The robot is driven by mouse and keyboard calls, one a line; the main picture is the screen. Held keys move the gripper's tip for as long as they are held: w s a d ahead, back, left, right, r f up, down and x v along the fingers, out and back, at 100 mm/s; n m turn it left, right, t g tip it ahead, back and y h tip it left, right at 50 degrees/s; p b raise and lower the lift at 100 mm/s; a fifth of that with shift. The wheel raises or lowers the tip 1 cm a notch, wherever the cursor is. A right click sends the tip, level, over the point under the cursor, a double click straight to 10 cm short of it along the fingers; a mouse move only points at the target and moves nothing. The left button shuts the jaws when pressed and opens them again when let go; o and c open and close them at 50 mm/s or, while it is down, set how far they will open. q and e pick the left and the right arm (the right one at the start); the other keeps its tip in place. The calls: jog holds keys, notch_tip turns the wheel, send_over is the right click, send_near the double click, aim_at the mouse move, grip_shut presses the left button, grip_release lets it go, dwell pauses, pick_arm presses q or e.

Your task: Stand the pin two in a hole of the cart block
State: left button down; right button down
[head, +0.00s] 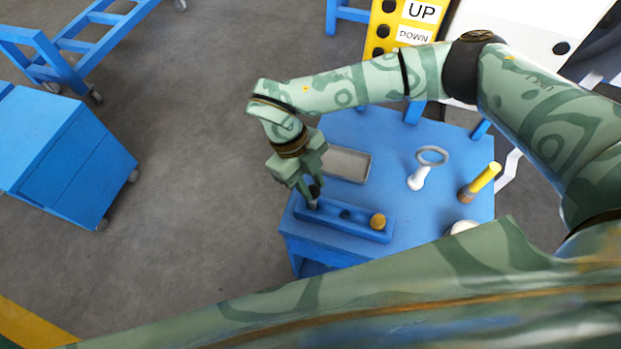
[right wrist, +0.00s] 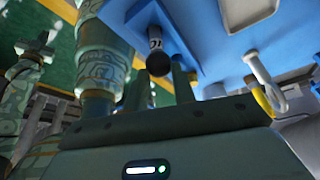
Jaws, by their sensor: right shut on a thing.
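The cart block (head: 362,229) is a long blue bar along the near edge of the blue cart. A dark open hole (head: 345,214) shows near its middle, and a brass-topped pin (head: 378,221) stands at its right end. My right gripper (head: 314,194) is over the block's left end, shut on a grey pin (head: 313,204). In the right wrist view the pin's dark round end (right wrist: 158,65) shows between the fingers, with a small unreadable mark. I take it as pin two. Whether its lower end is in a hole is hidden.
On the cart top (head: 395,155) are a grey tray (head: 346,163) behind the block, a white ring-ended part (head: 418,178), a yellow-handled tool (head: 482,181) and a white round thing (head: 464,227). The cart top between tray and ring-ended part is clear.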

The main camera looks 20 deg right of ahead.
jog(key=c, duration=1.1)
grip_release()
jog(key=v, duration=1.6)
jog(key=shift+a+r, duration=0.1)
